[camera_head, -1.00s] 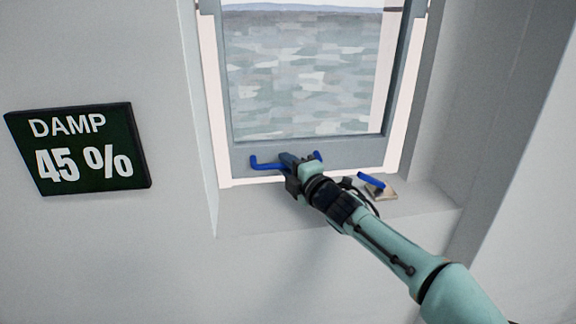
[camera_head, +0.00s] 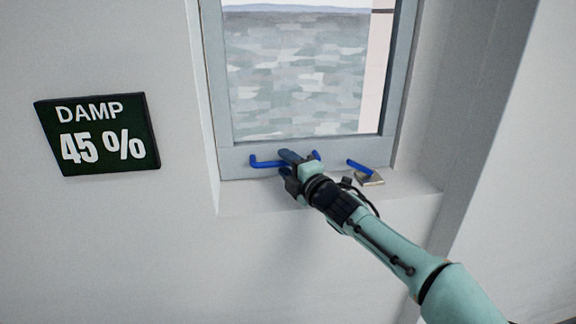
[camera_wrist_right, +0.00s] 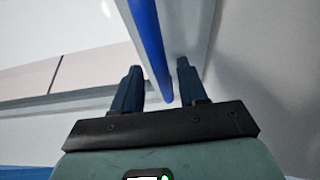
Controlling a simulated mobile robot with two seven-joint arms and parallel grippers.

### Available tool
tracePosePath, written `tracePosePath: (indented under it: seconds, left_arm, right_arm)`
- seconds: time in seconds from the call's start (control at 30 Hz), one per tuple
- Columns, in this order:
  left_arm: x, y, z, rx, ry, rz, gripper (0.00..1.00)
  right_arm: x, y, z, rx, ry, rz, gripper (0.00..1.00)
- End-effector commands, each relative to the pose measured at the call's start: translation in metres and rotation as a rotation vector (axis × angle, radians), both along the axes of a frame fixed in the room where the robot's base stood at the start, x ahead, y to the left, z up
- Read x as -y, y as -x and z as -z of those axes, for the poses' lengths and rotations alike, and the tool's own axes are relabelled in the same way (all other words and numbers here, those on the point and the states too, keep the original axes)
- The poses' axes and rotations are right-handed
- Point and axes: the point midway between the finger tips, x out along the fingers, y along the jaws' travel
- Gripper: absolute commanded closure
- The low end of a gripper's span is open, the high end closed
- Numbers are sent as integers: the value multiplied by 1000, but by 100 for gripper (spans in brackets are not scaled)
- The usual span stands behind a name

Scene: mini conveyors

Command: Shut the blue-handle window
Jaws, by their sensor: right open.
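The window (camera_head: 270,159) has a grey sash with a blue bar handle (camera_head: 262,163) across its bottom rail. The sash sits in the wall opening, with no bright gap showing around its lower edge. My right gripper (camera_head: 286,162) is at the middle of the handle and hides part of it. In the right wrist view the blue handle (camera_wrist_right: 150,45) runs between the two spread fingers (camera_wrist_right: 158,85), which look apart from it. My left gripper is not in view.
A blue lever (camera_head: 360,167) on a small metal plate (camera_head: 371,179) is on the sill at the lower right of the window. A dark sign (camera_head: 100,135) reading "DAMP 45 %" hangs on the wall to the left. The wall below is bare.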

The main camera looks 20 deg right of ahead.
Motion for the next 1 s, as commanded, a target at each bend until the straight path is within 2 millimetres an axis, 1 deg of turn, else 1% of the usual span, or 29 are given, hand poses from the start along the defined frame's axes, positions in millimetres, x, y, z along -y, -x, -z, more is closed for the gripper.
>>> tracePosePath:
  seconds: [0.23,0.37,0.47,0.6,0.8,0.9,1.0]
  left_arm:
    - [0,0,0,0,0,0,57]
    - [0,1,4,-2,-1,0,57]
    - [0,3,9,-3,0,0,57]
    - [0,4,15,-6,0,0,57]
    - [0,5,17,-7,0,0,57]
    - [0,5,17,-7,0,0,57]
    - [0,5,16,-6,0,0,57]
  right_arm:
    - [1,1,1,-1,0,2,58]
    - [3,10,1,0,1,3,58]
    - [5,26,2,0,1,3,58]
    - [9,57,2,0,0,3,58]
    - [15,100,1,1,0,3,58]
    - [17,115,1,0,1,2,58]
    - [18,126,2,0,0,1,58]
